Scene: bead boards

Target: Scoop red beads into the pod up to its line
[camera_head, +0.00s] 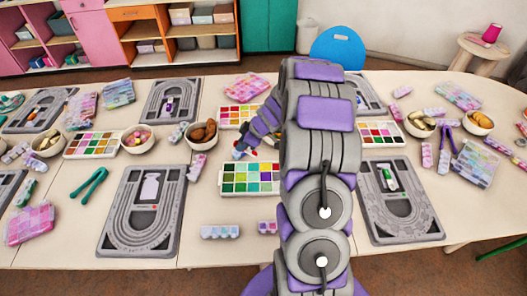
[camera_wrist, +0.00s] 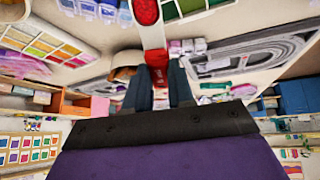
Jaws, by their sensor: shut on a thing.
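In the head view my gripper (camera_head: 243,149) is low, near the back edge of a bead tray (camera_head: 251,193) with green, teal and yellow compartments. A second bead tray (camera_head: 234,126) with red and yellow compartments lies just behind it, partly hidden by my arm. I cannot tell which of the small containers is the pod. A small clear one with green in it (camera_head: 389,179) lies on the right bead board.
Grey bead boards lie at the front left (camera_head: 120,240) and right (camera_head: 415,232). Bowls (camera_head: 198,137), more bead trays (camera_head: 92,152) and small lidded boxes (camera_head: 219,231) crowd the table. Bare tabletop (camera_head: 205,215) shows between the left board and the green tray.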

